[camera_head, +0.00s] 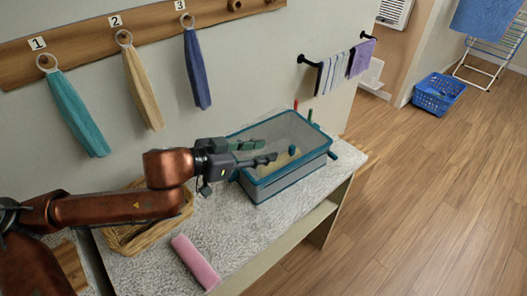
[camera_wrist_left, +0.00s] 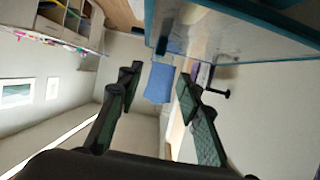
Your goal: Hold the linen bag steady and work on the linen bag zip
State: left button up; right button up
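The linen bag (camera_head: 290,181) is a grey, see-through box shape with teal edging, standing on the bench's right part. A yellowish thing (camera_head: 280,163) shows through its top. A small dark blue piece (camera_head: 291,150) is on the bag; I cannot tell if it is the zip pull. My left gripper (camera_head: 270,152) is open at the bag's left side, its fingers over the top in the head view. In the left wrist view, the gripper (camera_wrist_left: 158,80) has nothing between its fingers, and the bag's teal edge (camera_wrist_left: 250,28) crosses the upper right. My right gripper is not in view.
The speckled bench (camera_head: 235,230) holds a wicker basket (camera_head: 128,240) under my left arm and a pink rolled towel (camera_head: 195,262). Towels hang from a numbered peg board (camera_head: 80,48). A towel rail (camera_head: 308,62) is on the wall behind.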

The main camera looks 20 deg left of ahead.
aim_at(290, 149)
pick_arm(q)
jog(key=shift+f, duration=0.35)
jog(key=x, duration=1.2)
jog(key=shift+s, duration=0.1)
jog(key=shift+c, duration=0.6)
grip_shut()
dwell(0.4)
